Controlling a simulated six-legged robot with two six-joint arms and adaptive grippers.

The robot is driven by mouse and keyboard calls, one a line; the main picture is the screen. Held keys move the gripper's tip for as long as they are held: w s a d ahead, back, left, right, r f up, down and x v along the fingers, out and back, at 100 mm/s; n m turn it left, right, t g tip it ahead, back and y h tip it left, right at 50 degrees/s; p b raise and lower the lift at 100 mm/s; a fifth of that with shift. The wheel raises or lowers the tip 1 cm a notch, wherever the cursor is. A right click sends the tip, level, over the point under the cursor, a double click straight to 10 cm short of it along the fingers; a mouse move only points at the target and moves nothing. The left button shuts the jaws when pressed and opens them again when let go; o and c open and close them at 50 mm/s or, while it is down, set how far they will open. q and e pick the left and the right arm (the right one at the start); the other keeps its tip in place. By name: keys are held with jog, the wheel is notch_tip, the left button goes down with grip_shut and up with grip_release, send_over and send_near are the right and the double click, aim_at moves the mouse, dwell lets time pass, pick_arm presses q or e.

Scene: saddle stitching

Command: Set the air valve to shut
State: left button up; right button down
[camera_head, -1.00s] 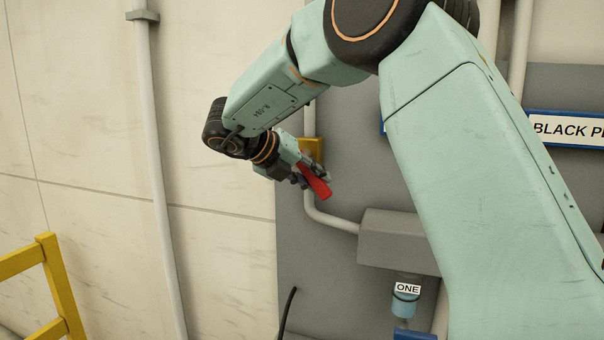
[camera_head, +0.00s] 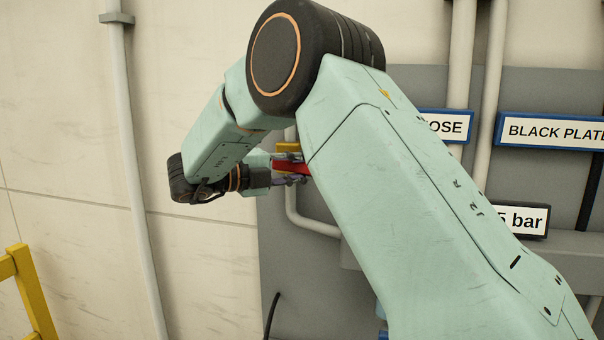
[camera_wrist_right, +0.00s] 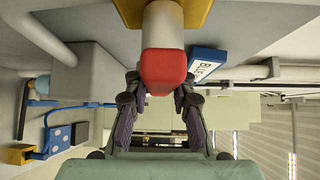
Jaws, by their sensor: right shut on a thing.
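The red valve handle (camera_head: 291,168) shows in the head view, lying nearly level, slightly lower at its right end, which my arm partly hides. A yellow block (camera_head: 287,147) is just behind and above it on the grey pipe (camera_head: 293,205). My right gripper (camera_head: 292,180) is shut on the red handle. In the right wrist view, the blunt red handle end (camera_wrist_right: 163,70) sits between the two fingers of my right gripper (camera_wrist_right: 158,92), with the yellow block (camera_wrist_right: 190,10) behind. My left gripper is not in view.
A grey panel (camera_head: 275,265) carries pipes and signs, including a "BLACK PLATE" sign (camera_head: 550,131) and a sign ending in "bar" (camera_head: 522,220). A yellow railing (camera_head: 35,300) stands at the lower left. Bare wall lies left of the panel.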

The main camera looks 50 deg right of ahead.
jog(key=shift+n+g+h, duration=0.3)
jog(key=shift+r, duration=0.15)
dwell(0.3)
jog(key=c, duration=1.5)
grip_release()
jog(key=o, duration=0.4)
jog(key=shift+a+r, duration=0.1)
jog(key=shift+a, duration=0.05)
jog(key=shift+w+a, duration=0.1)
jog(key=v, duration=1.1)
jog(key=shift+a, duration=0.3)
jog(key=shift+a, duration=0.1)
